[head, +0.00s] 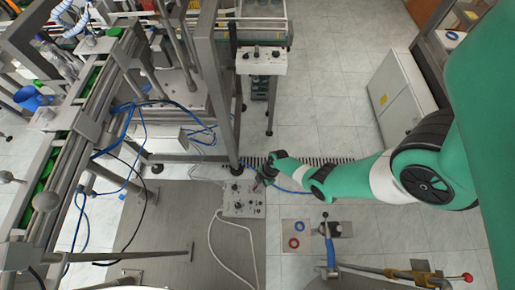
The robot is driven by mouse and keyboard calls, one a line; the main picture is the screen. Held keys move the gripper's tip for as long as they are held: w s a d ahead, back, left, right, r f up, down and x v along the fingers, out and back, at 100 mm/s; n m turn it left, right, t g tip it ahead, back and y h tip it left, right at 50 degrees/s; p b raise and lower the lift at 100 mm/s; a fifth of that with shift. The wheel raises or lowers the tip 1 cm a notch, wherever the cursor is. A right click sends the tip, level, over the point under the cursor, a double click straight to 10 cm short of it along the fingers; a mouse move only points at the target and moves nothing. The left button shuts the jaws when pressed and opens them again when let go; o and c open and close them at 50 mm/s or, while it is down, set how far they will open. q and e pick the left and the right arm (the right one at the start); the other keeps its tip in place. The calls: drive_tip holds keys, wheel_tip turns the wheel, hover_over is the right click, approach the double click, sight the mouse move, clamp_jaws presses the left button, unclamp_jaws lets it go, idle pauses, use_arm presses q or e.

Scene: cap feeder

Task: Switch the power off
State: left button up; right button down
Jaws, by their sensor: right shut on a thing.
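My right arm reaches in from the right, and its gripper (261,181) is at the upper right edge of a pale control box (240,209) with several dark knobs. The gripper is shut on a small part at that edge, seemingly a knob or switch. The part is mostly hidden by the gripper, and its setting cannot be read. My left gripper is not in view.
A conveyor frame (60,130) with blue hoses fills the left. A plate with a red ring (294,242) and a blue ring (299,226) lies below my arm, beside a lever device (328,229). A white cabinet (398,97) stands at right.

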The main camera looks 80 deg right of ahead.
idle(0.4)
drive_tip(key=c, duration=0.9)
unclamp_jaws()
drive_tip(key=p+v, duration=1.1)
drive_tip(key=shift+s+r+p, duration=0.1)
drive_tip(key=shift+r+p, duration=0.15)
drive_tip(key=shift+p, duration=0.1)
